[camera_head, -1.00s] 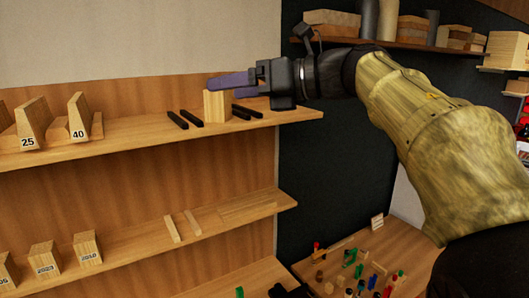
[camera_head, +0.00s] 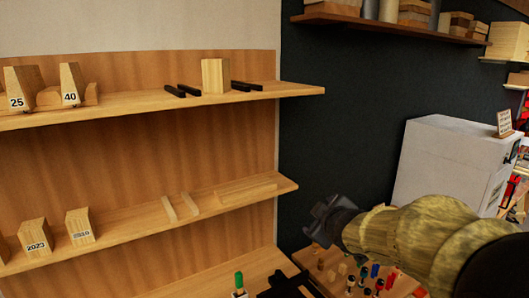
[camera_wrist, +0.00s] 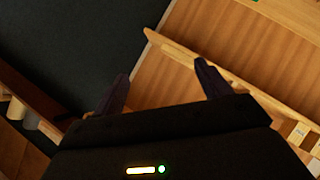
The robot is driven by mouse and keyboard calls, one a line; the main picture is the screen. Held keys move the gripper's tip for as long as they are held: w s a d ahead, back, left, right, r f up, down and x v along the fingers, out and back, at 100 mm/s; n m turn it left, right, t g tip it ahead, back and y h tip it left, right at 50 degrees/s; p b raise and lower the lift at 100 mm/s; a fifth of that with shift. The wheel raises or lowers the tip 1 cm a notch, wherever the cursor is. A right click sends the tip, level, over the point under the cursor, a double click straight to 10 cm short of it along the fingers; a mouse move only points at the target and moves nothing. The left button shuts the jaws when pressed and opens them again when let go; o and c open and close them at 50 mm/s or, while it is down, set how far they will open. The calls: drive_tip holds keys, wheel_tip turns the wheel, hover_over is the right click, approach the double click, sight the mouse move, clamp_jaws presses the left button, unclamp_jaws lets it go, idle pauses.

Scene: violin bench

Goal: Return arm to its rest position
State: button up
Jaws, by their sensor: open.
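My gripper (camera_head: 330,213) is low at the right of the shelves in the head view, in front of the dark wall and above the small table. In the wrist view my gripper (camera_wrist: 160,88) shows two dark fingers spread apart with nothing between them. A wooden block (camera_head: 215,76) stands upright on the upper shelf (camera_head: 130,104), between pairs of black strips (camera_head: 182,91). My gripper is apart from the block and the shelves.
A lower shelf (camera_head: 130,238) holds numbered blocks (camera_head: 80,226) and thin wooden strips. A small table (camera_head: 325,265) with several coloured pieces lies beneath my arm. A grey-white cabinet (camera_head: 445,165) stands at the right. A high shelf (camera_head: 400,29) holds boxes.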

drive_tip(key=s+f+m+g+b, duration=0.1)
drive_tip(key=s+f+m+g, duration=0.4)
drive_tip(key=s+f, duration=0.6)
drive_tip(key=s+d+f+m+g+h+b, duration=0.1)
drive_tip(key=s+f+m+g, duration=0.4)
drive_tip(key=s+f, duration=0.5)
wheel_tip(320, 180, down, 2)
drive_tip(key=shift+s+d+f+b, duration=0.15)
drive_tip(key=shift+s+d+b, duration=0.2)
drive_tip(key=shift+b, duration=0.2)
